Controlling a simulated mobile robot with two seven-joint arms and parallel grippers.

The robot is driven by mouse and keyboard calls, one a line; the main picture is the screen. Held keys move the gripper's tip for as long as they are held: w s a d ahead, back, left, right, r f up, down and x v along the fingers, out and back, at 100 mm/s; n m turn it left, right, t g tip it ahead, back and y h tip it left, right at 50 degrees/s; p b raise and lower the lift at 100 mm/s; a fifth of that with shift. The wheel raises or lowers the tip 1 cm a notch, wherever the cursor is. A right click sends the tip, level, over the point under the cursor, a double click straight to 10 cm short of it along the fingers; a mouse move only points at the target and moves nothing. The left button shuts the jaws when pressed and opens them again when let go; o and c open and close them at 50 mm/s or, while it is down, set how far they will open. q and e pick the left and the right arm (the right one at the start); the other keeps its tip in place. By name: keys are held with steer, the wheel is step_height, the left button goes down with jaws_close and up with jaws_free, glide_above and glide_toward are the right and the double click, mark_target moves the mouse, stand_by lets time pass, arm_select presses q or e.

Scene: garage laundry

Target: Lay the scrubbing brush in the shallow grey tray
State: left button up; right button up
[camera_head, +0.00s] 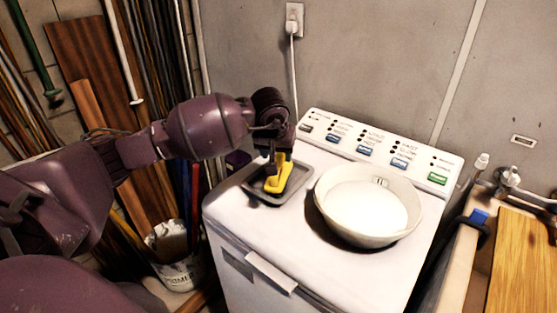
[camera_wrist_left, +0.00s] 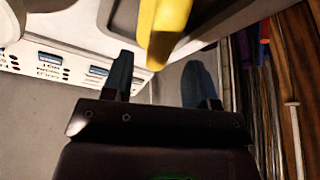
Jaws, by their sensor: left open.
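The yellow scrubbing brush (camera_head: 281,178) lies in the shallow grey tray (camera_head: 301,180) on top of the white washing machine, at its left side. One end of the brush appears slightly raised; I cannot tell whether its whole length touches the tray floor. My left gripper (camera_head: 273,158) is open, just above the far part of the brush. In the left wrist view the yellow brush (camera_wrist_left: 164,28) shows beyond and between the open fingers (camera_wrist_left: 160,82), with part of the tray (camera_wrist_left: 124,18) beside it. My right gripper is not in view.
A wide white bowl (camera_head: 365,207) stands on the washing machine (camera_head: 240,222), right of the tray. The control panel (camera_head: 375,148) runs along the back. A bucket (camera_head: 176,256) stands on the floor at left, near leaning boards (camera_head: 90,60). A wooden board (camera_head: 525,262) is at far right.

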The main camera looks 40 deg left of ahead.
arm_select(q)
steer(key=v, duration=0.7)
steer(key=shift+r, duration=0.35)
steer(key=shift+s, duration=0.1)
